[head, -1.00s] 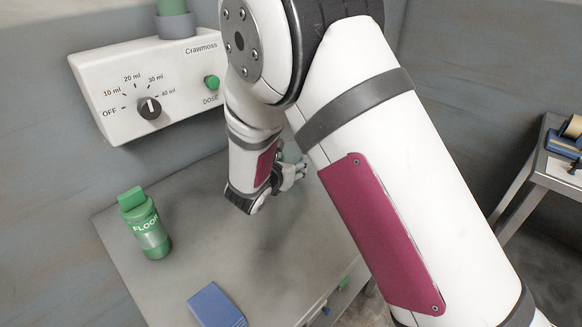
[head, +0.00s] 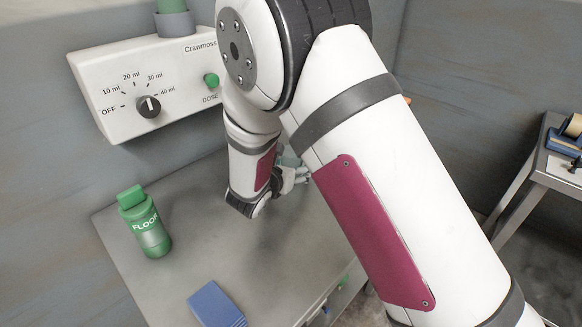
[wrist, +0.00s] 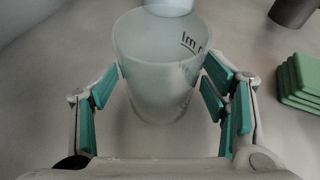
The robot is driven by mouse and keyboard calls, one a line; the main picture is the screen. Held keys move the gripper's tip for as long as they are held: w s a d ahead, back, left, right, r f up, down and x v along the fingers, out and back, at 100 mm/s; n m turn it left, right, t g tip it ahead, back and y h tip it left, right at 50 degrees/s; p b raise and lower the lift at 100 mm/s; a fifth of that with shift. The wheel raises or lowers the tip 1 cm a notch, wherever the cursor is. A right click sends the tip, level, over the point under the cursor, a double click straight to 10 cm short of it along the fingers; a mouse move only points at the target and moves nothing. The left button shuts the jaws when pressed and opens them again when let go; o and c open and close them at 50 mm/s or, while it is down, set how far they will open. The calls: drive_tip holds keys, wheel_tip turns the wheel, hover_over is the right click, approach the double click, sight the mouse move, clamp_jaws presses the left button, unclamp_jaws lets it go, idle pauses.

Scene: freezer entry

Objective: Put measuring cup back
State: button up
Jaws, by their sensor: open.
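The measuring cup (wrist: 155,80), a frosted translucent cup with dark printed marks, shows in the wrist view. It stands on the grey surface between the teal-padded fingers of my gripper (wrist: 160,84). The gripper is open, with one finger on each side of the cup; I cannot tell whether either pad touches it. In the head view my gripper (head: 291,178) is low over the grey table and partly hidden by my arm. I cannot make out the cup clearly there.
A green FLOOR bottle (head: 147,228) and a blue block (head: 216,305) are on the table (head: 190,265). The Crawmoss dosing unit (head: 150,85) hangs on the wall. In the wrist view, stacked green pads (wrist: 300,80) lie right; a dark cylinder (wrist: 293,10) is behind.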

drive_tip(key=shift+s+r, duration=0.15)
drive_tip(key=shift+r, duration=0.1)
drive_tip(key=v, duration=1.1)
drive_tip(key=shift+s+a+r, duration=0.1)
drive_tip(key=shift+s+a, duration=0.05)
drive_tip(key=shift+s, duration=0.15)
drive_tip(key=s+d+r+m+g+h, duration=0.1)
drive_tip(key=s+d+r+m+g, duration=0.4)
drive_tip(key=d+m, duration=0.55)
drive_tip(key=s+d+r+m+g+h, duration=0.25)
drive_tip(key=s+d+r+m, duration=0.45)
drive_tip(key=d, duration=0.6)
drive_tip(key=s+r+m+y, duration=0.1)
drive_tip(key=s+m+y, duration=0.3)
drive_tip(key=s+m, duration=0.3)
drive_tip(key=s+a+r+m+y, duration=0.1)
drive_tip(key=s+r+m+y, duration=0.1)
drive_tip(key=s+m+y, duration=0.2)
drive_tip(key=shift+s+r+m+g+y, duration=0.35)
drive_tip(key=shift+s+m, duration=1.2)
drive_tip(key=shift+s, duration=1.3)
drive_tip(key=shift+a+f, duration=0.1)
